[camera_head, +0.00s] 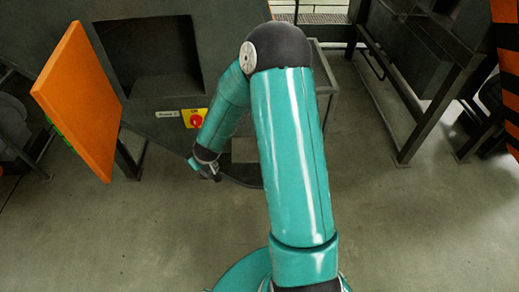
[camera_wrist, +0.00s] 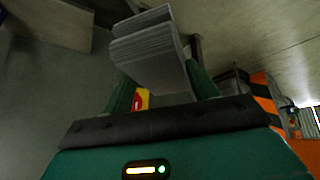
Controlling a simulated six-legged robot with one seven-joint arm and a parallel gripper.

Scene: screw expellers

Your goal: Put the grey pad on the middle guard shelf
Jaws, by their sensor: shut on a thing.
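In the wrist view, the grey pad (camera_wrist: 152,58) is a ribbed, layered block between the two dark green fingers of my gripper (camera_wrist: 160,82). The fingers are shut on its sides, and the pad sticks out past them. In the head view, my gripper (camera_head: 208,172) is low in front of the dark grey machine, just below its red and yellow switch; the pad cannot be made out there. The machine has a dark open recess (camera_head: 150,60) above and left of my gripper. I cannot tell whether this is the middle guard shelf; no shelf is clearly marked out.
An orange panel (camera_head: 80,100) stands out at the recess's left side. The red and yellow switch (camera_head: 195,118) is close above my gripper. A dark metal frame (camera_head: 425,115) stands at right, with an orange and black striped post (camera_head: 508,75) beyond. The floor between is clear.

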